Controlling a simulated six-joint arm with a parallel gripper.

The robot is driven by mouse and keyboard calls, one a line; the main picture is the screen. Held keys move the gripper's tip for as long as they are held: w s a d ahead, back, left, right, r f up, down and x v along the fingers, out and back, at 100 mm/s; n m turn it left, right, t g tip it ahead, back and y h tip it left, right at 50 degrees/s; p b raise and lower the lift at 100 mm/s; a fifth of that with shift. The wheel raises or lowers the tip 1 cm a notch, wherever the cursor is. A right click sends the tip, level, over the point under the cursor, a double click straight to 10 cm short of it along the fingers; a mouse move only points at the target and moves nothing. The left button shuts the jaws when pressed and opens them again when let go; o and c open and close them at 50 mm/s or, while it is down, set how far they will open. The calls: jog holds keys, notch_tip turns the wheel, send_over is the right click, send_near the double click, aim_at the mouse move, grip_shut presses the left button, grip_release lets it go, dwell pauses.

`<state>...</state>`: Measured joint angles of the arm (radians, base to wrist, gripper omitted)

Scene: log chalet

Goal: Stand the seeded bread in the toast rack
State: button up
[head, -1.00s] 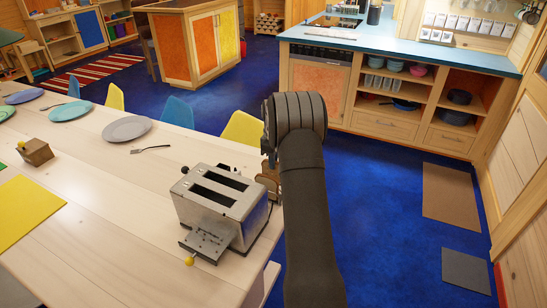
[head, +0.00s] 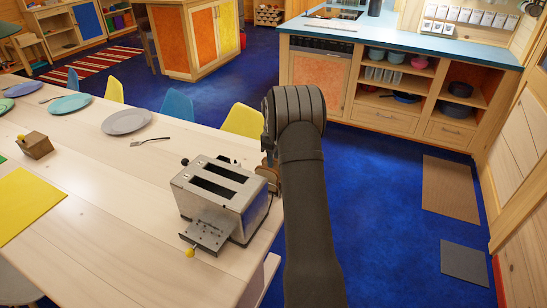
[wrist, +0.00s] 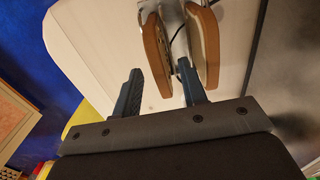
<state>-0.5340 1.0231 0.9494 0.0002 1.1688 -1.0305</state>
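In the wrist view two brown-crusted bread slices stand on edge, a left one (wrist: 155,52) and a right one (wrist: 205,45). Bright metal, probably part of the toast rack (wrist: 179,42), shows between them. Which slice is the seeded one I cannot tell. My gripper (wrist: 160,72) is open, its fingers on either side of the left slice's near end. A gap shows on the left finger's side; the right finger's tip lies between the slices. In the head view my arm and the toaster hide the gripper and rack; a brown bread edge (head: 268,176) shows beside the arm.
A metal toaster (head: 222,198) with two slots stands at the table's right end, close to my arm. Plates (head: 127,121), a fork (head: 150,140), a wooden block (head: 35,145) and a yellow mat (head: 28,205) lie further left. Bare table (head: 110,190) lies between.

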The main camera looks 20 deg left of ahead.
jog(key=shift+r, duration=0.15)
notch_tip(320, 180, up, 17)
dwell(0.5)
dwell(0.4)
notch_tip(320, 180, down, 17)
jog(key=shift+f, duration=0.1)
jog(key=shift+r, duration=0.25)
dwell(0.3)
